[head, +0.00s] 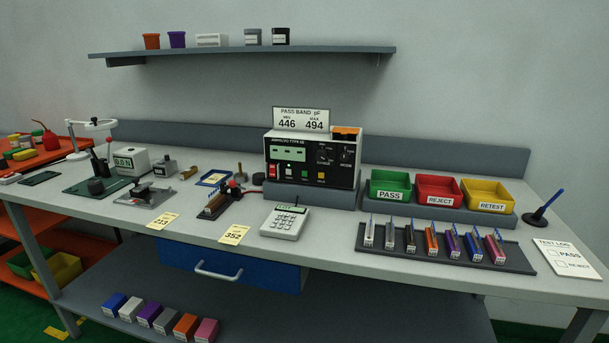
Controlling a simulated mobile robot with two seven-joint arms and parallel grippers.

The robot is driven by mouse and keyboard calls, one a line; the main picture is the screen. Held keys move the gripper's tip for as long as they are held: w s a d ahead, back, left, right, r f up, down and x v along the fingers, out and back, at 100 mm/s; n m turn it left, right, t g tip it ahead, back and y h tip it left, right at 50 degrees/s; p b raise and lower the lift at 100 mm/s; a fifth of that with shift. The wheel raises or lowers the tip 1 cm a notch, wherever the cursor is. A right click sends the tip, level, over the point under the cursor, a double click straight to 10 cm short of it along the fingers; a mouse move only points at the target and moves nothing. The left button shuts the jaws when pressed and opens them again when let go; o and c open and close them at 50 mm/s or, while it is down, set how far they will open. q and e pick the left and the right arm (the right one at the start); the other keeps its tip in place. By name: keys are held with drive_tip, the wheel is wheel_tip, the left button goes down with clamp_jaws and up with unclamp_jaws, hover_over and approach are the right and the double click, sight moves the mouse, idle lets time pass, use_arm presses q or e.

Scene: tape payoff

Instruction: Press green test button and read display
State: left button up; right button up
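The test meter (312,160) is a black-fronted box on a grey stand at the back middle of the bench. Its pale green display (288,154) is on the upper left of the front; its reading is too small to make out. A sign (301,119) above reads PASS BAND pF, MIN 446, MAX 494. Neither of my grippers is in view.
Green PASS (391,195), red REJECT (439,200) and yellow RETEST (487,205) bins stand right of the meter. A calculator (286,222) and a small fixture (219,202) lie in front. A rack (440,246) of several coloured parts and a test log (567,258) are at front right.

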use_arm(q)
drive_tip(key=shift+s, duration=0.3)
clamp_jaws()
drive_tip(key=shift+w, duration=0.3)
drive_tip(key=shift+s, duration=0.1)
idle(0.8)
